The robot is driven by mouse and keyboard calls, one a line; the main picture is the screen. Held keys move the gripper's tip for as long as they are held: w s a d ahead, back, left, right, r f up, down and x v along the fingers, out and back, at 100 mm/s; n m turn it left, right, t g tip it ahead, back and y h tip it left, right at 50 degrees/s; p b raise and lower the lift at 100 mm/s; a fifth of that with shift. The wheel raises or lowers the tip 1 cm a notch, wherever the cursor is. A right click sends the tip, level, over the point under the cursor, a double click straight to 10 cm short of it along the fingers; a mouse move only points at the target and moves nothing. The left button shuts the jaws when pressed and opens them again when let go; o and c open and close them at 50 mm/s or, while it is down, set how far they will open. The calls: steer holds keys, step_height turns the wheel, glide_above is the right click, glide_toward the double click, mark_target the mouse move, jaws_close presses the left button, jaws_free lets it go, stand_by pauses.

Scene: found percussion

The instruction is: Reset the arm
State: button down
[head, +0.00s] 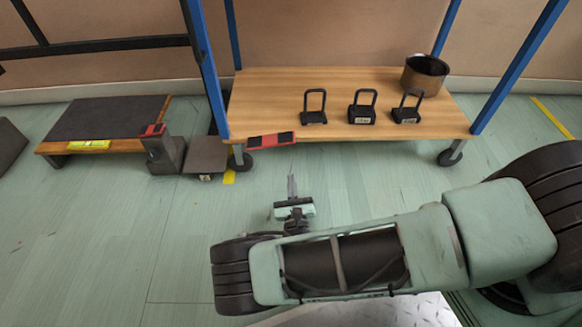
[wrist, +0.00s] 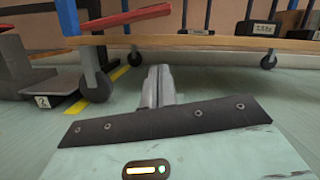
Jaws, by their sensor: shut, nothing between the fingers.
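My gripper (head: 292,186) is at the end of my outstretched arm, over the green floor in front of a wheeled wooden cart. In the wrist view, its two grey fingers (wrist: 157,86) are pressed together with nothing between them. They point toward the cart's lower edge and the floor beneath it. The fingers appear apart from the cart and from everything else.
The wooden cart shelf (head: 260,100) has blue posts and casters (head: 450,157). It holds three black weights with handles (head: 361,110), a dark pot (head: 425,74) and a red-and-black object (head: 270,140). A scale (head: 205,156) and a low platform (head: 105,118) stand left. Floor (head: 110,230) is clear at left.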

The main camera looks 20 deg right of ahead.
steer(key=shift+s+a+f, duration=0.15)
steer(key=shift+s+f, duration=0.05)
steer(key=shift+s, duration=0.4)
steer(key=s+d+r+m+g+h+p, duration=0.1)
steer(key=s+r+m+g+h+p, duration=0.25)
steer(key=r+m+g, duration=0.5)
steer(key=s+d+r+m+g+h+p, duration=0.2)
steer(key=s+r+m+g+h, duration=0.25)
steer(key=r+m+g, duration=0.45)
steer(key=s+a+r+m+g+y+p, duration=0.1)
steer(key=s+a+r+m+y+p, duration=0.3)
steer(key=r, duration=0.8)
steer(key=s+a+r+m+g+y+p, duration=0.1)
steer(key=s+r+m+y+p, duration=0.2)
steer(key=s+r+y, duration=0.55)
steer(key=s+a+r+m+g+y+p, duration=0.1)
steer(key=s+a+r+m+p, duration=0.15)
steer(key=r, duration=1.15)
step_height(320, 180, up, 38)
steer(key=s+m+p, duration=0.1)
steer(key=p, duration=3.7)
steer(key=shift+r, duration=0.25)
